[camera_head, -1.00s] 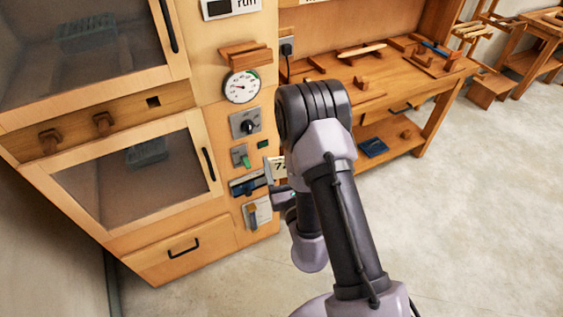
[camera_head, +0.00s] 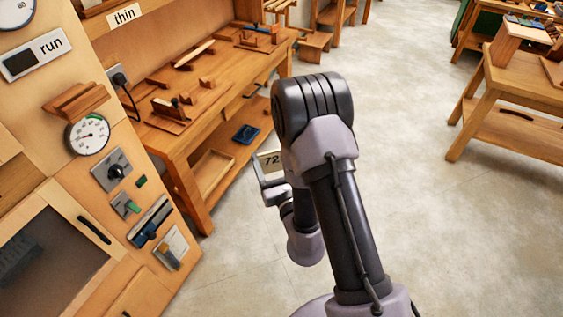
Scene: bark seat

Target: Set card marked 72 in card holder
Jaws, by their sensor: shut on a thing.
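My own arm hides part of the gripper and the card's right edge. I cannot tell for certain which thing is the card holder. A grooved wooden ledge (camera_head: 76,99) on the cabinet front, above a round dial, is empty. A dark blue slotted strip (camera_head: 150,222) sits lower on the same panel.
The workbench (camera_head: 205,105) bears several wooden fixtures, with a blue tray (camera_head: 246,134) on its lower shelf. The cabinet panel (camera_head: 130,165) at left carries a dial, a knob and a switch. Another wooden table (camera_head: 510,105) stands at right.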

